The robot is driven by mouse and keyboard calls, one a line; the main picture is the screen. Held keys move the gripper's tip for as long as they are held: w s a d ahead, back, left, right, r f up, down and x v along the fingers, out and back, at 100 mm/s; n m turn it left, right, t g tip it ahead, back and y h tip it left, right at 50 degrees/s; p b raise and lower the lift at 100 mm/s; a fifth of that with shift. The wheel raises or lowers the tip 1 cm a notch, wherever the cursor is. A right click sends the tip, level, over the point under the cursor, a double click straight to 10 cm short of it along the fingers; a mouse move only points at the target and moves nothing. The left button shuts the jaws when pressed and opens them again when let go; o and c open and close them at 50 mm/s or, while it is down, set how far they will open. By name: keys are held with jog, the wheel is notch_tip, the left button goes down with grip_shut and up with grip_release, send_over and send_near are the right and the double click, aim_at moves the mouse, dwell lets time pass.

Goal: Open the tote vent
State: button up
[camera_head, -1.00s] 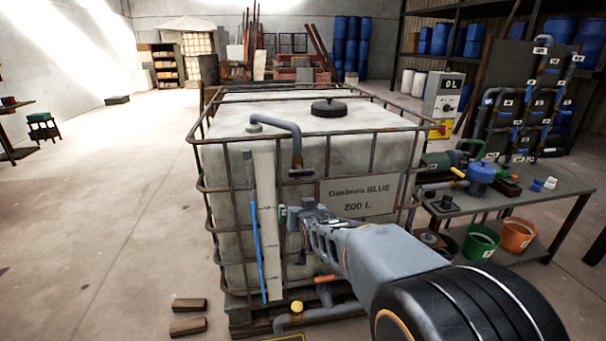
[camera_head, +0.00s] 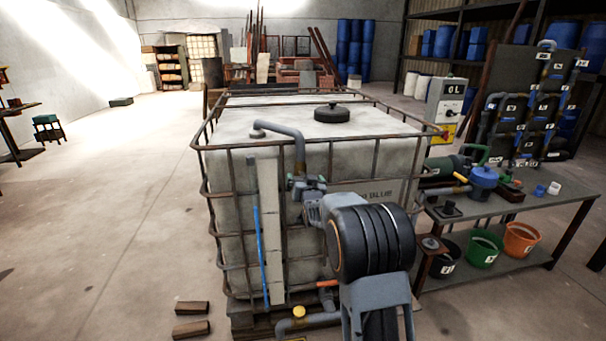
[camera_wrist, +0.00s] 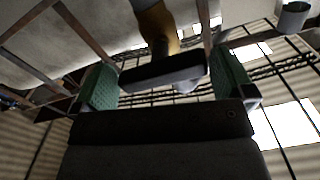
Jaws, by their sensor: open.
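The caged white tote (camera_head: 215,195) stands in front of me. A grey bent pipe (camera_head: 283,130), which looks like its vent, rises from the tote top and hangs down over the front. My gripper (camera_head: 309,184) is just under the pipe's lower end. In the wrist view my gripper (camera_wrist: 165,88) is open, its green pads either side of a dark flat piece (camera_wrist: 163,70) below the pipe's yellowish end (camera_wrist: 155,28). I cannot tell whether the pads touch it. A round black lid (camera_head: 331,113) sits on the tote top.
Rusty cage bars (camera_head: 230,240) surround the tote. An orange-handled pipe (camera_head: 327,284) is low at its front. A bench (camera_head: 545,200) with a blue-topped device (camera_head: 483,180) and buckets stands at right. Wooden blocks (camera_head: 190,329) lie on the floor; the left floor is open.

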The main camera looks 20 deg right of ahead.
aim_at(303, 176)
jog(key=shift+w+d+p, duration=0.15)
jog(key=shift+w, duration=0.7)
jog(key=shift+w+d+p, duration=0.15)
jog(key=shift+w, duration=0.65)
jog(key=shift+c, duration=0.5)
jog(key=c, duration=0.5)
